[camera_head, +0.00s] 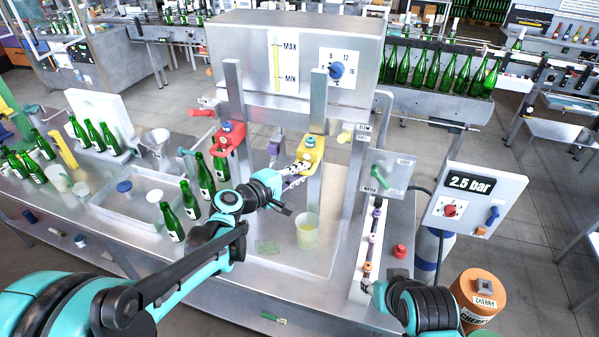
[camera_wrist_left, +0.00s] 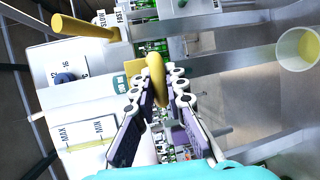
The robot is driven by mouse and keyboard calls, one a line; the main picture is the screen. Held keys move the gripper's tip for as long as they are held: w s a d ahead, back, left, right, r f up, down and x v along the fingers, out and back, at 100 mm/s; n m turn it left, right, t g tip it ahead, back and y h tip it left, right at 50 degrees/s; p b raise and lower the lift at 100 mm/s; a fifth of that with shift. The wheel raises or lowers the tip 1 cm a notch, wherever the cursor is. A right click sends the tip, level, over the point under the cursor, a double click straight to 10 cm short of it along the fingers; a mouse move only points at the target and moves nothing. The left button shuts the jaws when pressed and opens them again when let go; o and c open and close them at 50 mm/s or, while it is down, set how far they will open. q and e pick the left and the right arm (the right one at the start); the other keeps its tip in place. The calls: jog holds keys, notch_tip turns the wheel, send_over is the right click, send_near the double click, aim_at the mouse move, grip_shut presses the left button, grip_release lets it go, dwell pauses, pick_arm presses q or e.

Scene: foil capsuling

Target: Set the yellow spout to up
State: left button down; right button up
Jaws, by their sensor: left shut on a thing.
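The yellow spout (camera_head: 310,149) is on the right upright of the steel filling machine. In the left wrist view a rounded yellow part (camera_wrist_left: 155,78), apparently of this spout, lies between the fingertips. My left gripper (camera_head: 294,176) is at the spout's lower front and is shut on it; it also shows in the left wrist view (camera_wrist_left: 157,92). The fingers hide part of the spout, and I cannot tell its exact setting. My right gripper (camera_head: 371,287) is low at the right beside the narrow rail, mostly hidden by its own arm.
A red spout (camera_head: 229,138) is on the left upright, with a green bottle (camera_head: 220,168) near it. Green bottles (camera_head: 189,200) stand at left.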

pick_arm(q)
jog(key=shift+d+r, duration=0.1)
jog(key=shift+r, duration=0.1)
jog(key=c, duration=1.9)
grip_release()
jog(key=o, duration=0.4)
jog(key=shift+d, duration=0.1)
jog(key=shift+c, duration=0.2)
jog(key=shift+s+d, duration=0.1)
jog(key=shift+d, duration=0.05)
jog(key=shift+a, duration=0.35)
jog(key=v, duration=1.1)
jog(key=shift+s+r, duration=0.15)
jog(key=shift+s, duration=0.2)
pick_arm(e)
jog(key=shift+s+d, duration=0.1)
jog(key=shift+d, duration=0.05)
